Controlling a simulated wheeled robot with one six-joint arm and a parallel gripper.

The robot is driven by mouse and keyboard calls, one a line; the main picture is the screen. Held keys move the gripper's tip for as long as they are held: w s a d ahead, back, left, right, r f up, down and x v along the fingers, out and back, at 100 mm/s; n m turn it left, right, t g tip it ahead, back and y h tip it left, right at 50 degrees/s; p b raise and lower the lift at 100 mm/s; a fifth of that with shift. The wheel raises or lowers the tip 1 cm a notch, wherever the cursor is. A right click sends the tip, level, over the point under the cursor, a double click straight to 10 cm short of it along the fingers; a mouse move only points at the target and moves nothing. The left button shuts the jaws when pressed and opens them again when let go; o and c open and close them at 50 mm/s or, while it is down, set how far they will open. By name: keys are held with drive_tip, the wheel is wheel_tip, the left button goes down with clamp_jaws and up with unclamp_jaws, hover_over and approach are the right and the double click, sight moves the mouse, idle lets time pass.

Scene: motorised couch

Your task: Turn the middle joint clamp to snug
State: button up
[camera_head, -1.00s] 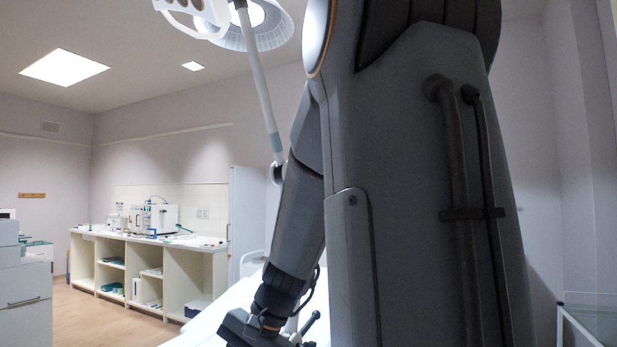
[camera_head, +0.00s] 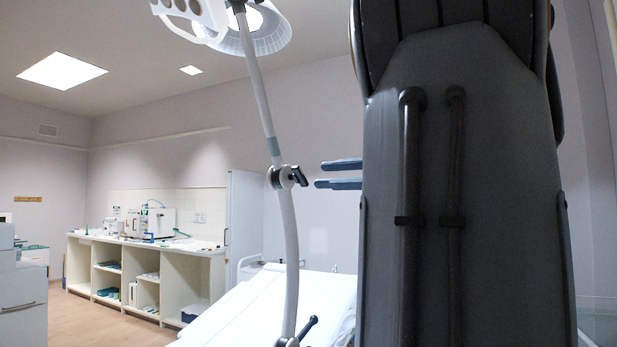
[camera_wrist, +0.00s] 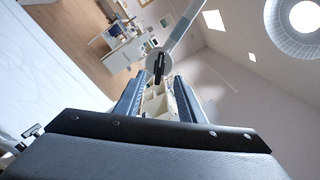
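The middle joint clamp (camera_head: 287,178) is a round joint on the lamp's jointed pole with a short black lever (camera_head: 300,176) on its right side. In the wrist view the clamp (camera_wrist: 158,64) appears straight ahead, between and beyond the fingertips, with its dark lever facing me. My gripper (camera_head: 321,174) has two blue-grey fingers spread apart, pointing left at the lever from a short gap in the picture. In the wrist view my gripper (camera_wrist: 158,84) is open with nothing between its fingers. My arm hides the gripper's body in the head view.
A lower joint with a black handle (camera_head: 308,328) sits at the pole's bottom. The white couch (camera_head: 260,305) lies below. The surgical lamp (camera_head: 262,28) hangs above. A bench (camera_head: 150,248) with equipment stands far left. The air around the middle clamp looks clear.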

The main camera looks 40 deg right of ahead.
sight(304, 176)
drive_tip(key=shift+p+x, duration=0.65)
drive_tip(key=shift+x, duration=2.4)
clamp_jaws()
